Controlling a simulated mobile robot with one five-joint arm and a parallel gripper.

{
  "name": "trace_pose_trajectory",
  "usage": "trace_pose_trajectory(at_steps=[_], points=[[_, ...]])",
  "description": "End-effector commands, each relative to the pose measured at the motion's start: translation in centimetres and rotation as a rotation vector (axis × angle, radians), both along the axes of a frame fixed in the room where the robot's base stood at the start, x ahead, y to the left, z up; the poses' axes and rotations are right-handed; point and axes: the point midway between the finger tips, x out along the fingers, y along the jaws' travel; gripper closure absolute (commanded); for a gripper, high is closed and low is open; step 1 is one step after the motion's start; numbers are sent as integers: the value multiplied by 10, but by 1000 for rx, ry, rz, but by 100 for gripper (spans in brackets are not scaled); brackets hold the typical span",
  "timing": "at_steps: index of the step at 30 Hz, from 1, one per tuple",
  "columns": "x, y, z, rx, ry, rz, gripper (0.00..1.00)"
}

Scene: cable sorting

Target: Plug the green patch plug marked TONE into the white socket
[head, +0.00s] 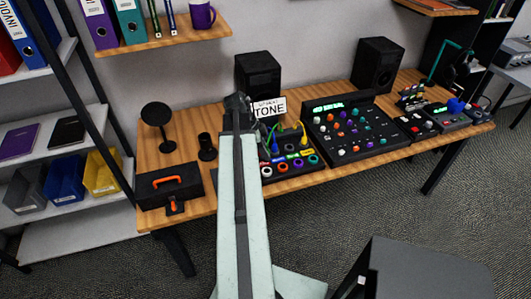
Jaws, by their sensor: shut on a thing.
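My gripper (238,101) is raised in front of the left speaker, at the far end of my pale arm. It is small and dark here. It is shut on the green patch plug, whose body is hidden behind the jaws. A white tag reading TONE (270,107) shows just right of the jaws. Below and to the right is a dark patch box (291,177) with a row of coloured ring sockets. The white socket (267,172) is at the row's left end, close to my arm's edge. My gripper is apart from it.
Other coloured plugs and cables stand behind the sockets, including a blue plug (275,147). A mixer (350,130) is to the right. A black toolbox (170,185), a black stand (157,118) and a dark cylinder (207,148) are left. Two speakers (376,62) stand behind.

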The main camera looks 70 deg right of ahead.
Motion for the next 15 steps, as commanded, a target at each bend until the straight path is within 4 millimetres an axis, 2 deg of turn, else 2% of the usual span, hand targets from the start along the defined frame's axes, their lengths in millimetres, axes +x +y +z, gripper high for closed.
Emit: trace_pose_trajectory(at_steps=[15], points=[[0, 0, -45, 0, 0, -1, 100]])
